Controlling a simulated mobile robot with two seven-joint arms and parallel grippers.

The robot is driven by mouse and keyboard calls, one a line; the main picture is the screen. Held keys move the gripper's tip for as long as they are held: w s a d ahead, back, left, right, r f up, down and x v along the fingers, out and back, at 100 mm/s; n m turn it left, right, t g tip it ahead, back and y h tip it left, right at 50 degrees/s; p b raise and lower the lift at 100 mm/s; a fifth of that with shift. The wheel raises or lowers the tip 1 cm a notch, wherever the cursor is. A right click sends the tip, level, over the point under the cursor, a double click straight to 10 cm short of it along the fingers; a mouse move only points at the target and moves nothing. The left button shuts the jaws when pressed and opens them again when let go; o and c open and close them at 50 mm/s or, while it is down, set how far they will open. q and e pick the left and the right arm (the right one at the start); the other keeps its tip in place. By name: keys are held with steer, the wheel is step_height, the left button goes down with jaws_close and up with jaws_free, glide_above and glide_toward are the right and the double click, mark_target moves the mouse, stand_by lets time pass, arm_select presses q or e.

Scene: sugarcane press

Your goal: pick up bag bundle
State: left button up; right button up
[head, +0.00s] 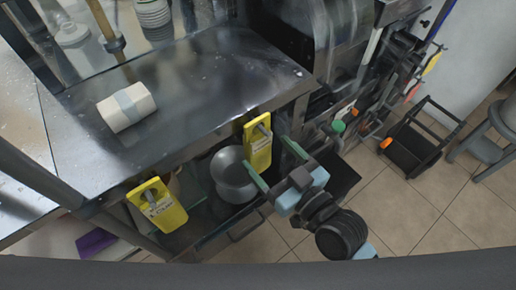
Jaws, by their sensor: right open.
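My left gripper is not in view.
Two yellow tags (157,205) hang at the counter's front edge. Below are metal pots (232,170) on a lower shelf. A black crate (420,140) and a stool (490,125) stand on the tiled floor. The counter around the bundle is clear.

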steer(key=shift+x, duration=2.6)
steer(key=shift+d+f, duration=0.15)
steer(key=shift+c, duration=0.4)
steer(key=c, duration=0.9)
steer(key=shift+r+p, duration=0.35)
steer(key=shift+r, duration=0.55)
steer(key=b, duration=0.2)
glide_toward(263, 142)
steer(key=shift+v, duration=3.25)
